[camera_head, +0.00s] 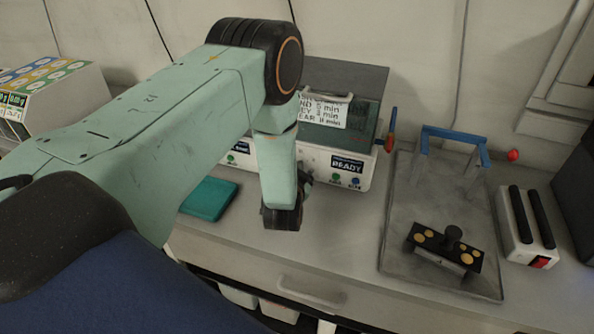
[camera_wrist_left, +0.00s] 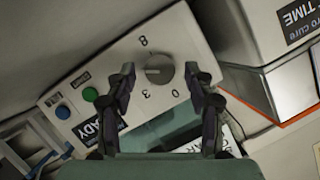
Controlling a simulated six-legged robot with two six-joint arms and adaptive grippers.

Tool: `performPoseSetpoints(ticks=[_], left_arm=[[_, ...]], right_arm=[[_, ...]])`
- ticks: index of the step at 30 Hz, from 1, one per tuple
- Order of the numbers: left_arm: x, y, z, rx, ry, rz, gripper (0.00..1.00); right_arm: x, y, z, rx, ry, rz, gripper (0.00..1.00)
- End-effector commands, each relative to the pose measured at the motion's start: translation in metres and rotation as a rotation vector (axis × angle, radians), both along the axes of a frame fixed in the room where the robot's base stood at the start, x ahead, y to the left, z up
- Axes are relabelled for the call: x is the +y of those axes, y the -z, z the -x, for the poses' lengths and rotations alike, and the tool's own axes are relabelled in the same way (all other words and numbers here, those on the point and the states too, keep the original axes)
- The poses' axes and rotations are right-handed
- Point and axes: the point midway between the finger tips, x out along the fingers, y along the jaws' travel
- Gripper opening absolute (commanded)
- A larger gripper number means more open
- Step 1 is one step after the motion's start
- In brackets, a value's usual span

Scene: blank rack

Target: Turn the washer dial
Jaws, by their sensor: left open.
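The washer (camera_head: 362,172) is a white box with a dark green top on the bench. Its front has a READY label and a green and a blue button. The grey round dial (camera_wrist_left: 159,68) shows in the left wrist view on the white front panel (camera_wrist_left: 112,62), with numbers printed around it. In the head view my left arm hides the dial. My left gripper (camera_wrist_left: 160,73) is open, with one black finger on each side of the dial in the picture. I see no finger touching it, and the remaining distance is unclear. My right gripper is not in view.
A grey tray (camera_head: 400,245) with a black fixture (camera_head: 445,250) lies to the right. A white box with black bars (camera_head: 526,228) stands beyond it. A teal pad (camera_head: 208,199) lies left of my wrist. A colourful box (camera_head: 52,92) stands at the far left.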

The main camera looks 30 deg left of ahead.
Motion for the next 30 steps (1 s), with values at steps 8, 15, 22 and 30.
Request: performPoseSetpoints(ticks=[8,15,22,30], left_arm=[[-0.001,0.0,0.003,0.003,0.0,0.002,0.53],[-0.014,-0.01,0.029,0.005,0.001,0.001,0.53],[-0.032,-0.025,0.067,0.005,0.003,0.0,0.53],[-0.046,-0.037,0.097,0.002,0.001,0.0,0.53]], right_arm=[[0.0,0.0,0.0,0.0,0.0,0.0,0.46],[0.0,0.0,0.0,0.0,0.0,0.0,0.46],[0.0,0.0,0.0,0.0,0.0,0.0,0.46],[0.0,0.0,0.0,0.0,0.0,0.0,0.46]])
